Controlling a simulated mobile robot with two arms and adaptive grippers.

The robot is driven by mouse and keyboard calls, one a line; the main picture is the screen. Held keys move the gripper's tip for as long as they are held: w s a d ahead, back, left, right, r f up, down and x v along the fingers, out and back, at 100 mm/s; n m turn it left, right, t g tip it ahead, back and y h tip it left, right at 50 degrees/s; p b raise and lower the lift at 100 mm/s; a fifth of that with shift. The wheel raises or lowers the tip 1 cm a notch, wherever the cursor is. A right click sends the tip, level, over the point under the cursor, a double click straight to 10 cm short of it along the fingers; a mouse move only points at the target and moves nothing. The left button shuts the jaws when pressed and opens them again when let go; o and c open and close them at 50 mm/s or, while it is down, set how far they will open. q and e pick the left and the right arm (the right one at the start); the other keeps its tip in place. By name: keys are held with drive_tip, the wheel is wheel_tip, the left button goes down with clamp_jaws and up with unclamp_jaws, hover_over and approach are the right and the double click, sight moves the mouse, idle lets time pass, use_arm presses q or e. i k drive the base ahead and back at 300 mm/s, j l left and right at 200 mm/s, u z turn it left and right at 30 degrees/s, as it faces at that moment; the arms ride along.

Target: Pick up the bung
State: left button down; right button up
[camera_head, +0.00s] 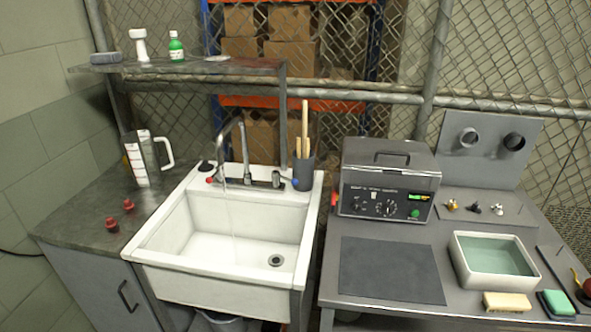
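A small dark round object that looks like the bung (206,167) sits on the back left corner of the white sink (150,247). The drain hole (276,260) in the basin floor is uncovered. A thin stream of water falls from the tap (236,130) into the basin. Two small red-topped pieces (128,205) stand on the left counter; I cannot tell exactly what they are. Neither of my grippers is in view.
A measuring jug (147,160) stands on the left counter. A grey pot of wooden sticks (303,172) is at the sink's back right. A control box (388,180), dark mat (390,270) and water tray (463,275) occupy the right bench. A shelf (190,67) overhangs the back left.

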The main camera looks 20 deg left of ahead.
sight(111, 224)
drive_tip(key=u, duration=0.5)
drive_tip(key=j+u, duration=0.1)
drive_tip(key=u, duration=0.35)
drive_tip(key=i+u, duration=0.1)
drive_tip(key=u, duration=0.9)
drive_tip(key=z, duration=0.35)
drive_tip(key=i+j+z, duration=0.4)
drive_tip(key=j+z, duration=0.2)
drive_tip(key=i+j+z, duration=0.15)
drive_tip(key=j+z, duration=0.2)
drive_tip(key=l, duration=0.05)
